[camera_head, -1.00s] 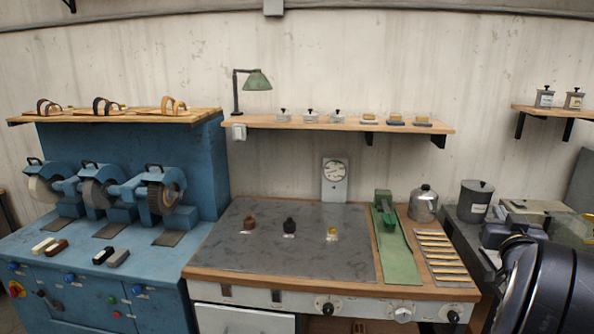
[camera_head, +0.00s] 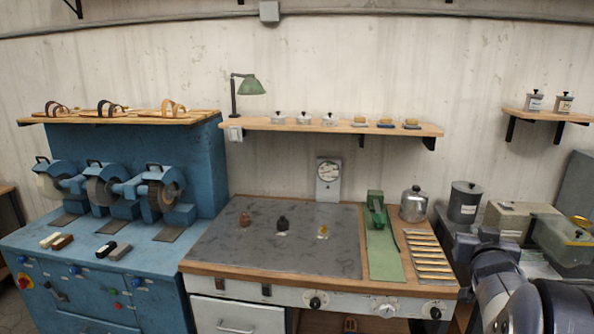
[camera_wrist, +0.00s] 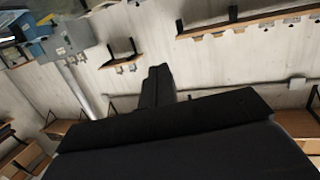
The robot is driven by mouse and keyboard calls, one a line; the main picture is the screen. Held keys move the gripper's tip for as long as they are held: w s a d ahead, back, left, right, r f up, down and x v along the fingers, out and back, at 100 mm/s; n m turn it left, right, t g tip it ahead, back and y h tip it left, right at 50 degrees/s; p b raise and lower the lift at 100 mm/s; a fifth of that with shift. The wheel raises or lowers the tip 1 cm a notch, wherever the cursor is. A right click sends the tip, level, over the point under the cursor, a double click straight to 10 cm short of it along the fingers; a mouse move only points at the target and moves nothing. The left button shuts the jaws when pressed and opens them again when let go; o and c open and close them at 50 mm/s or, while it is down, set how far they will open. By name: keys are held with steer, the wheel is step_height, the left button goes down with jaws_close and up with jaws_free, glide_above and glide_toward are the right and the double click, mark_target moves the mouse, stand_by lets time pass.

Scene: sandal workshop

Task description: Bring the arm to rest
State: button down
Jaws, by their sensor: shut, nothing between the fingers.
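My arm shows at the lower right of the head view as dark, rounded links, over the right end of the benches. My gripper is outside the head view. In the wrist view my gripper (camera_wrist: 158,88) is a dark shape in the middle, with its fingers together and nothing between them. It points at the pale wall and touches nothing that I can see. The wrist view is tilted, so the shelves and wall appear turned over.
A workbench (camera_head: 300,278) with a grey top stands in front. A blue grinding machine (camera_head: 140,225) is at left. Wall shelves (camera_head: 340,127) hold small pots. A metal canister (camera_head: 414,205), a dark pot (camera_head: 464,203) and boxes crowd the right, near my arm.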

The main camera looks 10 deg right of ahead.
steer(key=s+a+f+n+g+y+p, duration=0.1)
steer(key=s+a+f+g, duration=0.1)
steer(key=a, duration=0.5)
steer(key=s+a+f+n+g+y+p, duration=0.1)
steer(key=s+a+f+g+y, duration=0.1)
steer(key=s+a, duration=0.3)
steer(key=s+a+f+n+g+y+p, duration=0.1)
steer(key=s+a+f+g+y+p, duration=0.1)
steer(key=a, duration=0.7)
steer(key=shift+s+a+f, duration=0.35)
steer(key=shift+s+f, duration=0.3)
steer(key=shift+f, duration=0.6)
